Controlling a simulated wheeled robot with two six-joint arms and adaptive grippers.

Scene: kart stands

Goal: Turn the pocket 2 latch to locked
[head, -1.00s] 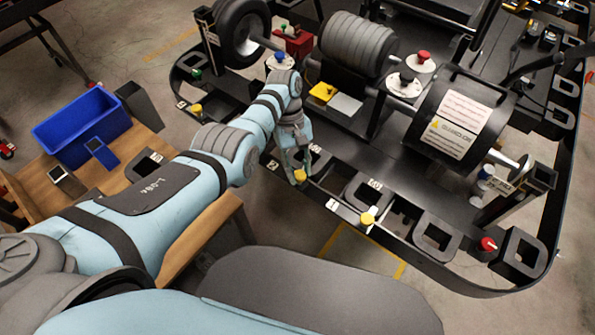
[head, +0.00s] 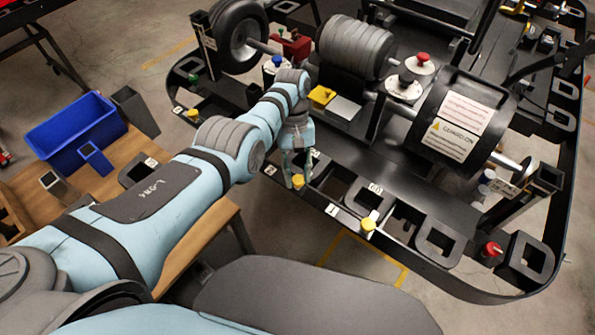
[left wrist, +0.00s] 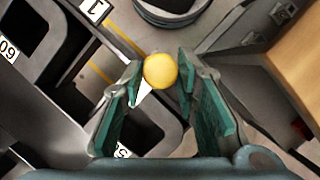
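The pocket 2 latch shows as a yellow round knob (head: 298,181) on the near rim of the black kart stand, beside the label 2 (head: 270,170). My left gripper (head: 297,172) points down over it. In the left wrist view the yellow knob (left wrist: 160,71) sits at the fingertips, between the two green-padded fingers (left wrist: 160,80). The fingers are apart, with narrow gaps seeming to show beside the knob; contact is not clear. The latch body under the knob is mostly hidden. My right gripper is not in view.
Another yellow knob (head: 368,224) stands to the right by label 1 (head: 332,210), and one (head: 193,115) at the far left. A red knob (head: 491,249) is at the right corner. A wooden table (head: 190,225) with a blue bin (head: 75,130) stands at the left.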

